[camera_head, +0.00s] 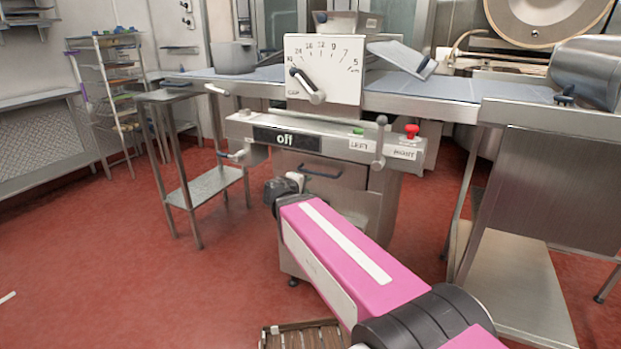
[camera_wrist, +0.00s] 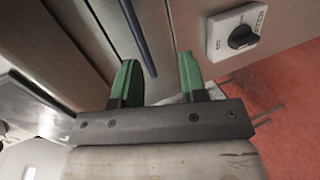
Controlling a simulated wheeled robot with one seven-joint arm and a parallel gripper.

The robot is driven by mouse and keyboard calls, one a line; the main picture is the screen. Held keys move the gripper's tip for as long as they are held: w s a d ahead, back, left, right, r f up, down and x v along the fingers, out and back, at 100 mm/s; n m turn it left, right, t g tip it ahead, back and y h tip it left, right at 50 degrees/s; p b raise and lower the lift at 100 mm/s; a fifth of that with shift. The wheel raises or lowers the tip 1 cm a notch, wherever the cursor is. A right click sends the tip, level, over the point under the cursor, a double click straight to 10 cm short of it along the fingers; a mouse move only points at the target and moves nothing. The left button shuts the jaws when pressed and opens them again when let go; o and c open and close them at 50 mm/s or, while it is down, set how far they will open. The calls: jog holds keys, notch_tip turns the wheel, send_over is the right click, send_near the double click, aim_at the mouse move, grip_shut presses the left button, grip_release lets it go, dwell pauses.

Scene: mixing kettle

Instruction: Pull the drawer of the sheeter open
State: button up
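The sheeter (camera_head: 326,145) stands in the middle of the head view, with a steel front below its "off" panel. The drawer's dark blue bar handle (camera_head: 322,172) runs across that front, and the drawer looks shut. In the wrist view the handle (camera_wrist: 140,38) runs down from the top edge, its lower end showing between my two green fingers. My gripper (camera_wrist: 158,72) is open with a wide gap, and nothing is held. I cannot tell whether the fingertips reach around the bar or stop short of it. In the head view my arm mostly hides the gripper.
Above the drawer are a control bar with a red button (camera_head: 411,131) and a lever (camera_head: 381,140). A small steel table (camera_head: 205,186) stands left. A wooden crate (camera_head: 305,336) lies on the floor in front.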

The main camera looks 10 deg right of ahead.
aim_at(312, 172)
jog(key=shift+n+t, duration=0.6)
jog(key=shift+t, duration=0.1)
jog(key=w+d, duration=0.1)
jog(key=w, duration=0.1)
jog(key=w+d, duration=0.1)
jog(key=w, duration=0.2)
jog(key=w+d, duration=0.2)
jog(key=w, duration=0.1)
jog(key=shift+w+r, duration=0.1)
jog(key=shift+w, duration=0.1)
grip_shut()
